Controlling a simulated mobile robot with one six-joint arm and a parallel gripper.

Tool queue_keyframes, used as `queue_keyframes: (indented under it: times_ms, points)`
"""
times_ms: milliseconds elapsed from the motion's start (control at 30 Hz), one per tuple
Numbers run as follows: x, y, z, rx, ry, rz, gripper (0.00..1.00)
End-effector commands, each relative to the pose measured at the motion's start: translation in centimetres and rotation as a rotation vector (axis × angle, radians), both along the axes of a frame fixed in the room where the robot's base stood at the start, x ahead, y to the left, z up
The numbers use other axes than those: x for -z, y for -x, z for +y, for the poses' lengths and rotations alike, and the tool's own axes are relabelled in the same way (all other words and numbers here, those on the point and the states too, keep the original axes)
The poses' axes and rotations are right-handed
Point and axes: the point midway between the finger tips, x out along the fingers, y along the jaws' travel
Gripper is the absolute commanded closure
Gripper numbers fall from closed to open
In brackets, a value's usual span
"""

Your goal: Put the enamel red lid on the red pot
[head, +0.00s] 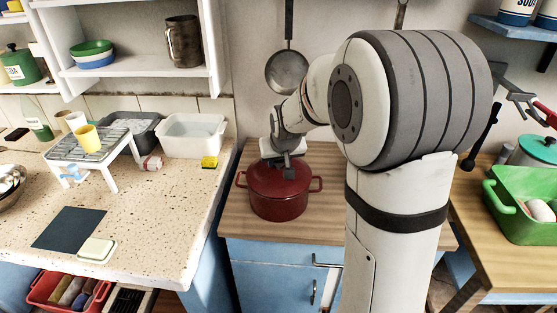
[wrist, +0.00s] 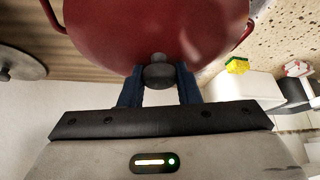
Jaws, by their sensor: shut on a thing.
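The red pot (head: 279,208) stands on the wooden counter, with a loop handle on each side. The enamel red lid (head: 262,177) is over its mouth and looks level; I cannot tell whether it rests fully on the rim. My gripper (head: 287,165) is above the lid and shut on its dark knob. In the wrist view, the two blue fingers of my gripper (wrist: 159,82) are on either side of the knob, and the red lid (wrist: 155,30) fills the top. My arm and gripper hide part of the lid's far side.
The speckled worktop (head: 150,215) to the left carries a white basin (head: 192,135), a yellow sponge (head: 209,162) and a dish rack (head: 90,145). A pan (head: 288,72) hangs on the wall behind the pot. A green tub (head: 510,215) stands on the right. My arm covers the counter's right side.

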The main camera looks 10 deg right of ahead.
Motion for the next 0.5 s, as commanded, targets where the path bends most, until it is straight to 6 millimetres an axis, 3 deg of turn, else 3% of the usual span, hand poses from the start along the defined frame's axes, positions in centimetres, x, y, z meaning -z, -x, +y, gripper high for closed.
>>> queue_keyframes:
  times_ms: [500]
  points:
    - [0.38, -0.02, 0.08, 0.0, 0.0, -0.001, 0.99]
